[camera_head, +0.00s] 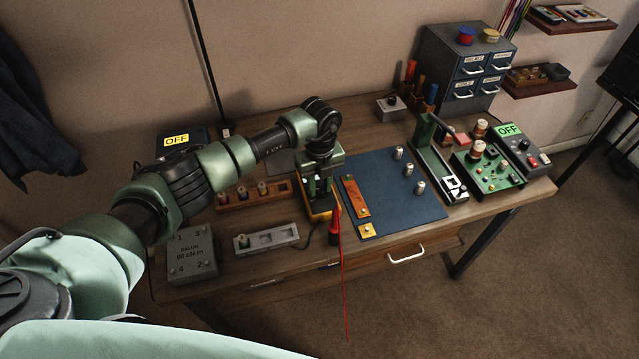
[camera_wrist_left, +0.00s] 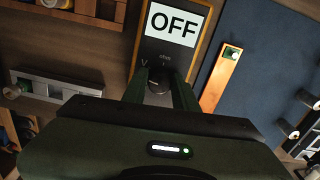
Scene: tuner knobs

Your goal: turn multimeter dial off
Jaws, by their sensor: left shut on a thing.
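The multimeter (camera_wrist_left: 197,52) has a dark face and a yellow edge, and its white screen reads OFF in the left wrist view. In the head view only its yellow edge (camera_head: 316,213) shows clearly below my left gripper (camera_head: 318,193). Its dark round dial (camera_wrist_left: 158,86) lies between the fingers of my left gripper (camera_wrist_left: 160,80), which is shut on it. The fingers hide the dial's sides and part of its scale. My right gripper is in neither view.
A blue mat (camera_head: 390,190) with several metal knobs lies to the right. A grey slotted block (camera_head: 266,238) and a grey box (camera_head: 191,255) are at the front left. A red lead (camera_head: 343,270) hangs over the table's front edge. A green board (camera_head: 488,172) stands farther right.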

